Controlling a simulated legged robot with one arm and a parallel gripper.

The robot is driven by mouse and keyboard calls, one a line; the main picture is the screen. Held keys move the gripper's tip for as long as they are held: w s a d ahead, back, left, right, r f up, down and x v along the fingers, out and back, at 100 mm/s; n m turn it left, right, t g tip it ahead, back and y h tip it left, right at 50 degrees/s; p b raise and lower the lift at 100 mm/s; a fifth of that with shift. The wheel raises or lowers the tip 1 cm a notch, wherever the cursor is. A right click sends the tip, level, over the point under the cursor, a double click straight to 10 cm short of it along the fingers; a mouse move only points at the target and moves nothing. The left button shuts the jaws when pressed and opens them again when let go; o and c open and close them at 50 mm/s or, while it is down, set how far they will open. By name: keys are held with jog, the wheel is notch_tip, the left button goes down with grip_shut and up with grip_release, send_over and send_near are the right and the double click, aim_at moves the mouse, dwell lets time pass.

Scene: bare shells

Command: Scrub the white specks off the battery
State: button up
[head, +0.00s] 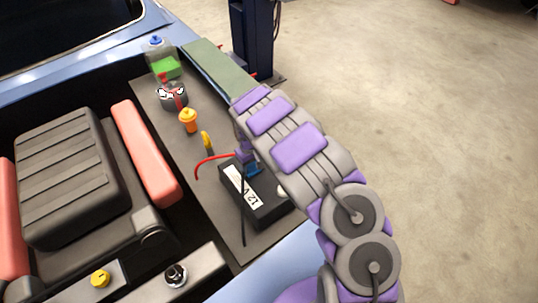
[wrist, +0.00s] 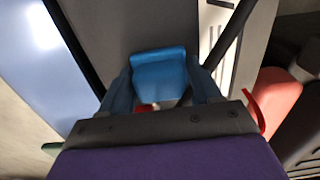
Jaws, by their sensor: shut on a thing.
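The black battery (head: 262,212) with a white 12 V label lies on the grey shelf of the engine bay. Its grey top (wrist: 128,22) and part of the label (wrist: 222,38) show in the wrist view. My gripper (head: 247,160) is over the battery's far end, shut on a blue block-shaped tool (wrist: 158,68). A bit of the blue tool also shows in the head view (head: 254,170), at or just above the battery top; I cannot tell whether it touches. A pale whitish spot (head: 282,190) shows near the battery's right edge. No separate white specks can be made out.
A red cable (head: 208,158) curves beside the battery, and a black cable (head: 243,212) crosses it. An orange-capped bottle (head: 188,121), a small yellow item (head: 206,139) and a clear reservoir with green fluid (head: 165,67) stand farther back. A blue post (head: 253,40) stands behind.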

jog(key=r, duration=0.3)
jog(key=shift+a+r+p, duration=0.25)
jog(key=shift+a+p, duration=0.05)
jog(key=shift+p, duration=0.1)
jog(key=shift+w+d+r+p, duration=0.1)
jog(key=shift+d+r+p, duration=0.1)
jog(key=shift+r, duration=0.35)
jog(key=shift+w+d+r+p, duration=0.1)
jog(key=shift+d+r, duration=0.05)
jog(key=shift+r, duration=0.35)
jog(key=shift+s+r, duration=0.15)
jog(key=shift+r, duration=0.65)
jog(key=shift+a+r+p, duration=0.3)
jog(key=shift+r, duration=0.25)
jog(key=shift+d, duration=0.2)
